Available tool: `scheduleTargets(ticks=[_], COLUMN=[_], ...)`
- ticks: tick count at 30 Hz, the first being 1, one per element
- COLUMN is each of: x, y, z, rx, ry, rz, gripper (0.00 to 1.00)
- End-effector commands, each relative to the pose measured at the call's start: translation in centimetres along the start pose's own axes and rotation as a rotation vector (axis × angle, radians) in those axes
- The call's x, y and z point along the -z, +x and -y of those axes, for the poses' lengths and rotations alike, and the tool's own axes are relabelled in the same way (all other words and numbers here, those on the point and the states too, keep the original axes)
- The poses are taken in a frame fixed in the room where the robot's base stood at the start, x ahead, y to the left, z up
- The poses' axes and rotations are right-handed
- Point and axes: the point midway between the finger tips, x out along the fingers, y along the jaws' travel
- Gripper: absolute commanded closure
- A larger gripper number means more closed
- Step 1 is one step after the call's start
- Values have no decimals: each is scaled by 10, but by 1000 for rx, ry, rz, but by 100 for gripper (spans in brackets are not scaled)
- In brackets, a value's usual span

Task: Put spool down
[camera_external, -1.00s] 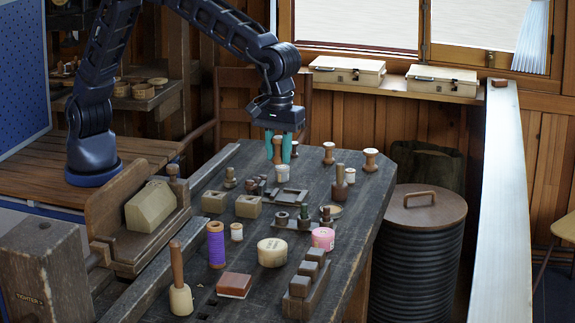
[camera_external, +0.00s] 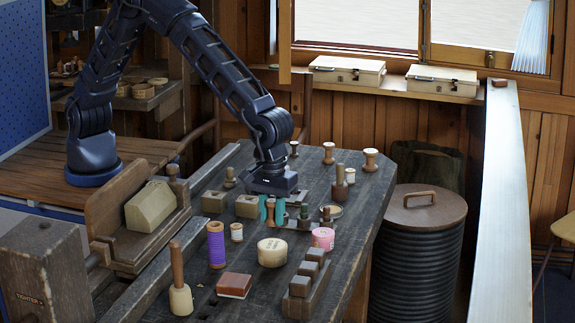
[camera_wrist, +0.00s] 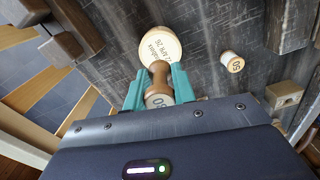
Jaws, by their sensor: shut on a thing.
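My gripper (camera_external: 271,211) has teal fingers shut on a turned wooden spool (camera_external: 270,213), over the middle of the dark workbench (camera_external: 345,225). In the wrist view the spool (camera_wrist: 158,76) sits between the fingers (camera_wrist: 157,88), its pale numbered end towards the camera. A round cream block with printed lettering (camera_external: 272,252) is in front of the gripper in the outside view; it shows just past the spool in the wrist view (camera_wrist: 160,42). I cannot tell whether the held spool touches the bench.
A small pale spool (camera_external: 236,232) and a purple thread spool (camera_external: 216,245) stand to the left. A pink round item (camera_external: 322,238) and dark small pieces stand to the right. Several spools stand at the back (camera_external: 370,160).

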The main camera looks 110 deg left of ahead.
Motion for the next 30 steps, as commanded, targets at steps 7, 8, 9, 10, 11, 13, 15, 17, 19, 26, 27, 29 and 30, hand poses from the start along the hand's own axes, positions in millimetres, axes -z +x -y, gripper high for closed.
scheduleTargets(ticks=[7,8,9,10,11,13,15,17,19,26,27,29,30], x=[0,0,0,0,0,0,0,0,0,0,0,0,0], y=[15,18,22,26,30,41,49,52,52,53,54,55,55], z=[0,0,0,0,1,1,1,1,0,0,0,0,0], rx=[2,2,2,2,3,3,2,2,1,1,1,1,1], ry=[0,0,0,0,0,0,0,1,1,1,1,0,0], rz=[0,0,0,0,0,-1,0,0,0,0,0,0,0], gripper=[95,95,95,95,95,95,95,95,95,95,95,70,62])
